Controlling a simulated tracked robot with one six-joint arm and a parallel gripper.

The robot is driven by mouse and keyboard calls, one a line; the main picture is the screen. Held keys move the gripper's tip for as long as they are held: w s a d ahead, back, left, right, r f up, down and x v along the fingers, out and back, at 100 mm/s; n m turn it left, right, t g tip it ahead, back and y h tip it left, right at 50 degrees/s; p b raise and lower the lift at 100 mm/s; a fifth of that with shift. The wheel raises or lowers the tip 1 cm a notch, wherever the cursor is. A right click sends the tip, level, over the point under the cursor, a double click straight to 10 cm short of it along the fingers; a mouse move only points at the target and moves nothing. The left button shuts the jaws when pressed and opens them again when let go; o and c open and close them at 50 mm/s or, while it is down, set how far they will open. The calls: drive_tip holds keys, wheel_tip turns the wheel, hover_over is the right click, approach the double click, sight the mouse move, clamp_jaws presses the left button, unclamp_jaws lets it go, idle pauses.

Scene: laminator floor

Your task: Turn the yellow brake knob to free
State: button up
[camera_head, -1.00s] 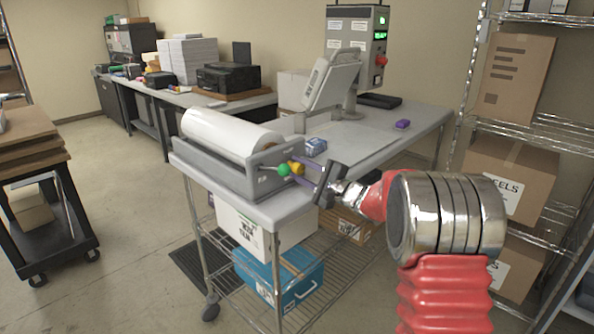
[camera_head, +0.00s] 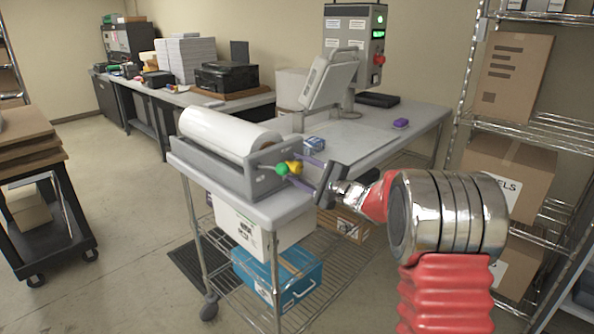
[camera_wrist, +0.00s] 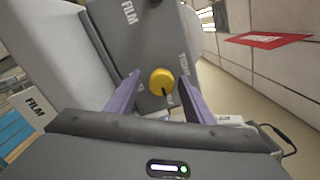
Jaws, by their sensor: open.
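The yellow brake knob (camera_wrist: 161,81) is on the grey end plate (camera_wrist: 150,40) of the film roll holder, with a dark mark at its lower edge in the wrist view. In the head view the yellow knob (camera_head: 296,167) shows just right of a green knob (camera_head: 281,169). My gripper (camera_wrist: 160,75) is open, with a purple finger on either side of the yellow knob and gaps showing between. I cannot tell if the fingertips reach past the knob's face. My gripper (camera_head: 299,169) also shows in the head view.
The white film roll (camera_head: 215,133) lies in its holder on the cart table (camera_head: 375,138). A control box with a red button (camera_head: 379,59) and a tilted panel (camera_head: 330,80) stand behind. A wire shelf with cartons (camera_head: 508,170) is at the right.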

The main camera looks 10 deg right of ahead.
drive_tip(key=v, duration=1.3)
